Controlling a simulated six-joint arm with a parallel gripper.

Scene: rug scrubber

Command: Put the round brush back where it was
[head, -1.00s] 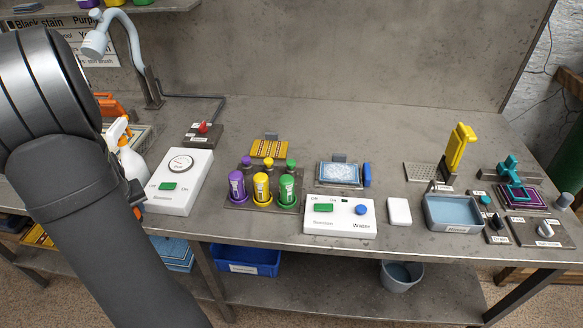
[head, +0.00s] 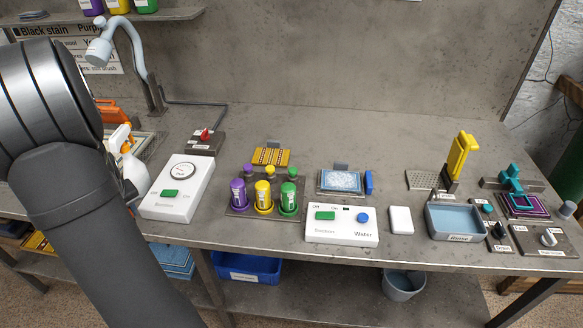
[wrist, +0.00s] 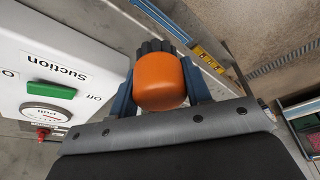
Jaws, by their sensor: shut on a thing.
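The round brush (wrist: 160,82) shows in the wrist view as a rounded orange body with dark bristles at its far end. My gripper (wrist: 160,88) is shut on it, with one blue-grey finger on each side. The brush is held near the bench's front edge, beside the white suction box. In the head view my arm hides most of the gripper and the brush. The place where the brush was kept cannot be made out.
The white suction box (head: 178,190) stands just right of my arm. A white spray bottle (head: 131,165) is behind the arm. Purple, yellow and green bottles (head: 264,197) stand mid-bench. A water box (head: 341,226) and a blue tray (head: 455,222) are further right.

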